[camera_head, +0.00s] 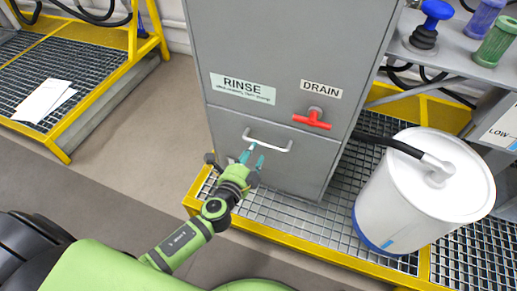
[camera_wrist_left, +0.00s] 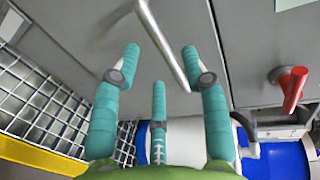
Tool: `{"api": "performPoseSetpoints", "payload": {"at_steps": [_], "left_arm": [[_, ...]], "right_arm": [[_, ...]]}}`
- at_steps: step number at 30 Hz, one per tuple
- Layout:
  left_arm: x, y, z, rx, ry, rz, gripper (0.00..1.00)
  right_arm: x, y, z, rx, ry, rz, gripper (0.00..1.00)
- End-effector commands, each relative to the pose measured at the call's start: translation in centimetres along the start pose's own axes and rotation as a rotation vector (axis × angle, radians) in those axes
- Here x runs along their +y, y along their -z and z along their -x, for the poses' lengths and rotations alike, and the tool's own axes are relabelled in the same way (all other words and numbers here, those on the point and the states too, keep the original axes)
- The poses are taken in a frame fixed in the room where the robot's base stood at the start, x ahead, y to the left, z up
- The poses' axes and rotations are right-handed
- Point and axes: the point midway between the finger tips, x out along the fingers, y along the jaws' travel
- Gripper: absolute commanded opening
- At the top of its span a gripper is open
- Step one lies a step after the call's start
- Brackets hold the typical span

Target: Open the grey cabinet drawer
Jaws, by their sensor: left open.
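The grey cabinet (camera_head: 290,60) stands on a grated platform. Its lower drawer (camera_head: 300,172) looks shut, with its front flush with the cabinet. A pale bar handle (camera_head: 270,145) crosses the upper part of the drawer front. My left gripper (camera_head: 253,156) is at the handle's left part, its teal fingers open and pointing at the drawer. In the left wrist view the handle (camera_wrist_left: 165,47) runs slanting between the spread fingertips (camera_wrist_left: 160,60). I cannot tell whether any finger touches it. My right gripper is not in view.
A red DRAIN handle (camera_head: 312,119) sticks out above the drawer, right of the bar. A white drum (camera_head: 425,190) with a black hose stands close on the right. The yellow platform edge (camera_head: 290,253) runs in front. Bare floor (camera_head: 150,130) lies to the left.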

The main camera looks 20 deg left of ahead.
Motion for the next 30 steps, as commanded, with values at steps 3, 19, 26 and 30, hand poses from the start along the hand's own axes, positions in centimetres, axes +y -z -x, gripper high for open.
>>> {"api": "performPoseSetpoints", "payload": {"at_steps": [3,19,26,30], "left_arm": [[-0.1,0.0,-2.0,0.0,0.001,0.002,0.45],[0.0,0.0,-5.9,0.0,-0.003,0.006,0.45],[0.0,0.0,-5.8,0.0,-0.003,0.006,0.0],[0.0,0.0,-5.9,0.0,-0.003,0.006,0.0]], "right_arm": [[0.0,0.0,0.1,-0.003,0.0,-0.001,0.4],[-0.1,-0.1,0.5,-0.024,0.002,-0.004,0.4],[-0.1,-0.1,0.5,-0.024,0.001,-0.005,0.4],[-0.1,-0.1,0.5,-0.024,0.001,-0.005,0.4]]}}
